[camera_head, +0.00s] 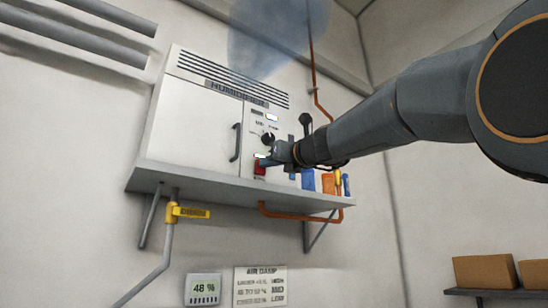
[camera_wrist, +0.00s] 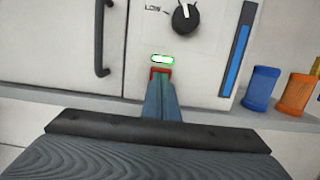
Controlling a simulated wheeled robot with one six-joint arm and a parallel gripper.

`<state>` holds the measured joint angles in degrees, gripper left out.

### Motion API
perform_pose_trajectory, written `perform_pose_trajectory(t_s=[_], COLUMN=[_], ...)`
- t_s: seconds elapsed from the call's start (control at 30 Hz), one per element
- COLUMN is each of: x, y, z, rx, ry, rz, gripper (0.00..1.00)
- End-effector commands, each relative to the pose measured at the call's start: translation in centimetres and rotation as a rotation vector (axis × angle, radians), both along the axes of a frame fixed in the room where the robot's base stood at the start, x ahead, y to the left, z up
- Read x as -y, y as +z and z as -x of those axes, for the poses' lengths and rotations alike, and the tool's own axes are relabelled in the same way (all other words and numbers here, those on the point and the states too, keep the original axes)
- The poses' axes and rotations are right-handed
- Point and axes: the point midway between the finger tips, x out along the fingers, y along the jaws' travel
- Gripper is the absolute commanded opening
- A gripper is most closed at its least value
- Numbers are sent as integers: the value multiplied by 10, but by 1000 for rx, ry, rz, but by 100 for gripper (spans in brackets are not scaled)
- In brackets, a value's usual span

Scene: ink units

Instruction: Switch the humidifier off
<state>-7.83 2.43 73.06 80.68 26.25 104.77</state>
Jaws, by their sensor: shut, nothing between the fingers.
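The humidifier (camera_head: 195,125) is a white cabinet on a grey wall shelf, with a vent and name label on top. Its panel has a black knob (camera_head: 268,138), also in the wrist view (camera_wrist: 186,17), with "LOW" to its left. Below the knob, a small indicator (camera_wrist: 162,58) glows white-green. Just under it is a red switch (camera_head: 260,167), seen in the wrist view (camera_wrist: 161,71) behind my fingertips. My gripper (camera_wrist: 160,82) is shut and empty, its tips at the red switch. Whether they touch it, I cannot tell. A mist plume (camera_head: 270,35) hangs above the humidifier.
The shelf (camera_head: 190,181) runs under the cabinet. Blue (camera_wrist: 260,88) and orange (camera_wrist: 297,94) containers stand to the right. A blue level gauge (camera_wrist: 237,50) is right of the switch. A black handle (camera_wrist: 103,38) sticks out on the left. A meter (camera_head: 202,289) below reads 48 %.

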Motion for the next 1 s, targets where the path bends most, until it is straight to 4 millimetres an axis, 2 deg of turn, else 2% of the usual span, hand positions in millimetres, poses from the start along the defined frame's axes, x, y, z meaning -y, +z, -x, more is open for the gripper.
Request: perform_pose_trajectory(t_s=[0.77, 1.0], x=[-4, 10], y=[3, 8], z=[-5, 8], rx=[0, 3], ry=[1, -2], rz=[0, -1], gripper=[0, 0])
